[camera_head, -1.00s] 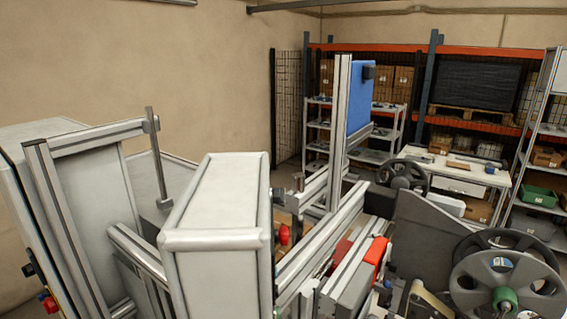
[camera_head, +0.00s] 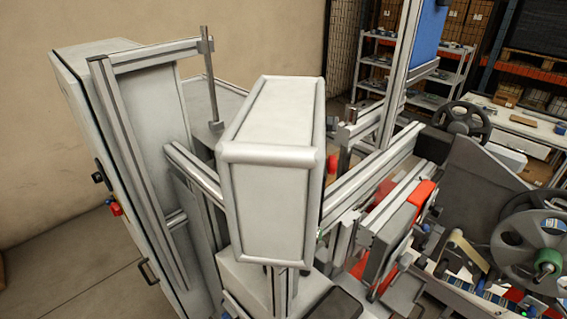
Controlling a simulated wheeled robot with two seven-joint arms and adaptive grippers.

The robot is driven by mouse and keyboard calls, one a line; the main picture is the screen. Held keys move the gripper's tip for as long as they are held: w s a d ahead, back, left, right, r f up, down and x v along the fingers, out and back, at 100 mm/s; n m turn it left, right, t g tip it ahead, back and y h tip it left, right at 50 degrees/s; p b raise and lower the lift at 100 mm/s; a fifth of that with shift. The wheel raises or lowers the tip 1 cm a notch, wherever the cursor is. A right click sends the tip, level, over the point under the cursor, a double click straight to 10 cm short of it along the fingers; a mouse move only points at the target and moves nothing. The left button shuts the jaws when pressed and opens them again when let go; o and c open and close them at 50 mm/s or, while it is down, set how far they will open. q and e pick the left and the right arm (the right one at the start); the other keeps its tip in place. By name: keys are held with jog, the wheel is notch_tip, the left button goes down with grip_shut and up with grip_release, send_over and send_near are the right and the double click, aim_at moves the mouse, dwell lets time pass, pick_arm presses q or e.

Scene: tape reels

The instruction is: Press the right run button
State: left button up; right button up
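No button can be clearly made out as the right run button in the head view. A red round knob (camera_head: 332,165) sticks out from the right side of the pale box-shaped housing (camera_head: 270,190); the housing's right face is turned away. A tiny green spot (camera_head: 319,236) shows by that housing's lower right edge, too small to identify. A red control (camera_head: 114,207) and a black knob (camera_head: 98,178) sit on the side of the tall cabinet (camera_head: 125,170) at left. Neither of my grippers is in view.
Aluminium rails (camera_head: 375,175) run right from the housing beside a red-and-grey unit (camera_head: 400,220). A large grey reel (camera_head: 535,245) with a green hub stands at right. A white table (camera_head: 515,125) and shelves (camera_head: 415,75) are behind. Bare floor (camera_head: 80,275) shows at lower left.

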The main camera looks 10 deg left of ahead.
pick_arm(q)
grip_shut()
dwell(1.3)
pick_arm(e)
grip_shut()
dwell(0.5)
